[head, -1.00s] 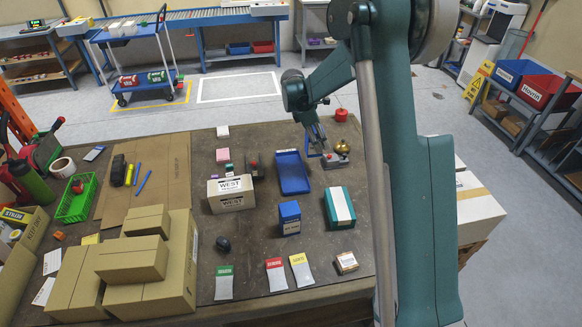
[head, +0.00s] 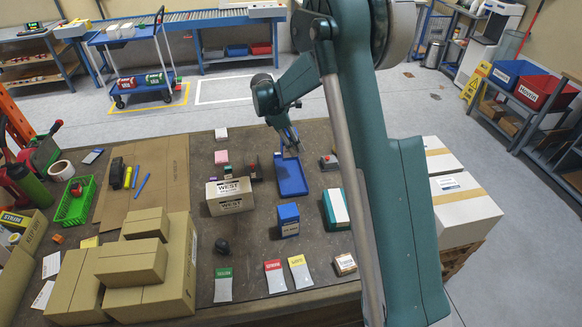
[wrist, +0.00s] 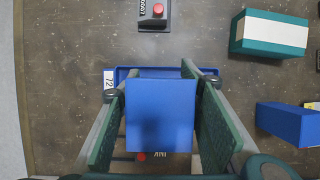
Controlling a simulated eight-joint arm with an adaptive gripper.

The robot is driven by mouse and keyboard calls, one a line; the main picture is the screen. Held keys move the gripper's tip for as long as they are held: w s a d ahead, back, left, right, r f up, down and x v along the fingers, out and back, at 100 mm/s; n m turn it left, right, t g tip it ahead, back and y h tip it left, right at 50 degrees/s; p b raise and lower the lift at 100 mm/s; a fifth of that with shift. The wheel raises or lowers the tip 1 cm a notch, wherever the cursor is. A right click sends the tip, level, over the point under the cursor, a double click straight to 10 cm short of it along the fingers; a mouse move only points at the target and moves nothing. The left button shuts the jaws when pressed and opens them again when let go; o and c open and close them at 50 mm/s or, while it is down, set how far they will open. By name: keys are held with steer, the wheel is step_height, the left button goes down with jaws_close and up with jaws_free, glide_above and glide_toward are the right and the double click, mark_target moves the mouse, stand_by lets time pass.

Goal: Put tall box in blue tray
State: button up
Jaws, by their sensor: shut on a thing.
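My gripper (wrist: 160,100) is shut on a box with a blue face (wrist: 160,118), which I take to be the tall box; it fills the space between the green fingers in the wrist view. In the head view my gripper (head: 290,146) is over the far end of the blue tray (head: 292,180). The tray's rim also shows behind the held box in the wrist view (wrist: 212,72). The held box hides much of the tray there. I cannot tell whether the box touches the tray floor.
A grey box with a red button (head: 328,162) stands right of the tray. A blue box (head: 288,214) and a teal box with a white band (head: 336,208) stand nearer. A WEST carton (head: 230,195) is to the left. My arm hides part of the table's right side.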

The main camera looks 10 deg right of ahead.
steer(key=shift+f, duration=2.95)
steer(key=shift+f+b, duration=0.1)
steer(key=shift+b, duration=0.2)
steer(key=shift+f, duration=1.75)
steer(key=shift+f+b, duration=0.15)
steer(key=shift+b, duration=0.15)
steer(key=o, duration=1.1)
steer(key=shift+c, duration=0.2)
steer(key=shift+r, duration=0.2)
steer(key=p+v, duration=0.1)
steer(key=v, duration=1.1)
